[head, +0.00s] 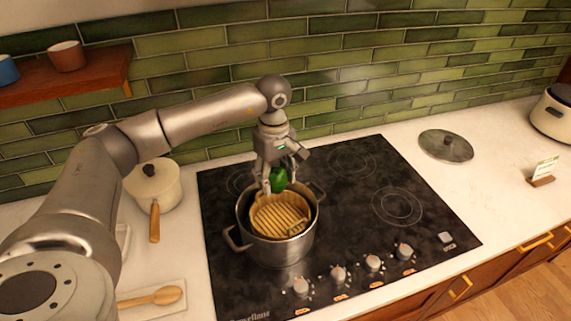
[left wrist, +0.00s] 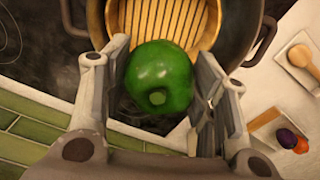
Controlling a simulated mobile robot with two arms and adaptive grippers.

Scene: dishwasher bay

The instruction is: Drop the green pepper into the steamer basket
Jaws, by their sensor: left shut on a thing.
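The green pepper (head: 278,178) is held between the fingers of my left gripper (head: 274,184), above the back part of the pot. In the left wrist view the pepper (left wrist: 159,77) sits between both fingers. The steamer basket (head: 279,214) is yellowish and slatted, and sits inside a steel pot (head: 288,248) on the cooktop. In the left wrist view the basket (left wrist: 160,14) shows beyond the pepper and is partly hidden by it. My right gripper is not in view.
A cream saucepan (head: 152,184) with a wooden handle stands left of the black cooktop (head: 345,232). A wooden spoon (head: 152,297) lies at the front left. A lid (head: 446,146) lies on the counter to the right. The cooktop right of the pot is clear.

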